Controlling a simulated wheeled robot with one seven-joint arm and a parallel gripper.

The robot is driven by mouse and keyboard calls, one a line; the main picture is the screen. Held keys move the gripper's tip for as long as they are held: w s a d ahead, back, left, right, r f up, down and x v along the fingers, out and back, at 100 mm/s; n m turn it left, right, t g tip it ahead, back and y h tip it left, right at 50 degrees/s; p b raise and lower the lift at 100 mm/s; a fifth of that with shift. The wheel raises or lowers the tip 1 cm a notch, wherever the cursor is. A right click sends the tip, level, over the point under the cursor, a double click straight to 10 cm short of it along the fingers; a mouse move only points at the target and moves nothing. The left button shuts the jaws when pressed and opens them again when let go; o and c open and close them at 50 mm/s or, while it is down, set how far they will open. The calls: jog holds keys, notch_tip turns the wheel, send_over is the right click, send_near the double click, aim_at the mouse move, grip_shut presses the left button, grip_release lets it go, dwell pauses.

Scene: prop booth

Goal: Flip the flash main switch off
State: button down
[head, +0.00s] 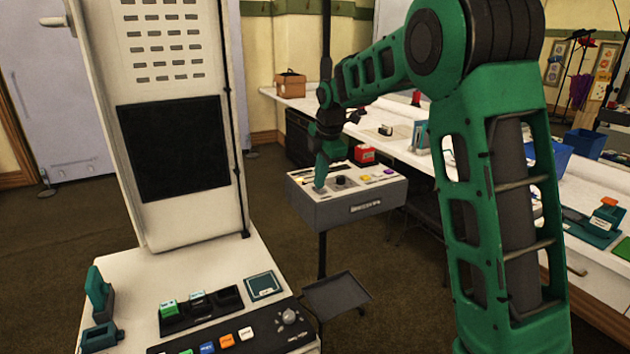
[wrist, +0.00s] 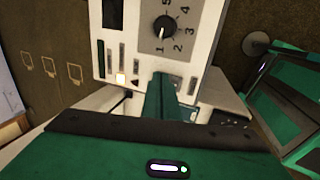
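The grey flash control box (head: 350,209) stands on a thin post in the middle of the head view. Its top panel carries a dark knob and small coloured controls. I cannot tell which control is the main switch. My gripper (head: 320,187) points down at the left part of the panel. In the wrist view its green fingers (wrist: 163,80) look closed together, just below the dial plate. Contact with a control is hidden.
A white console (head: 150,270) with buttons and a knob stands in front at left. A small grey tray (head: 337,294) sits below the box. Open floor lies around the post.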

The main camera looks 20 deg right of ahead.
jog(key=shift+s+a+f, duration=0.2)
jog(key=shift+s, duration=0.55)
jog(key=shift+s+d+f, duration=0.1)
jog(key=shift+s+d, duration=0.05)
jog(key=shift+d, duration=0.05)
jog(key=v, duration=1.4)
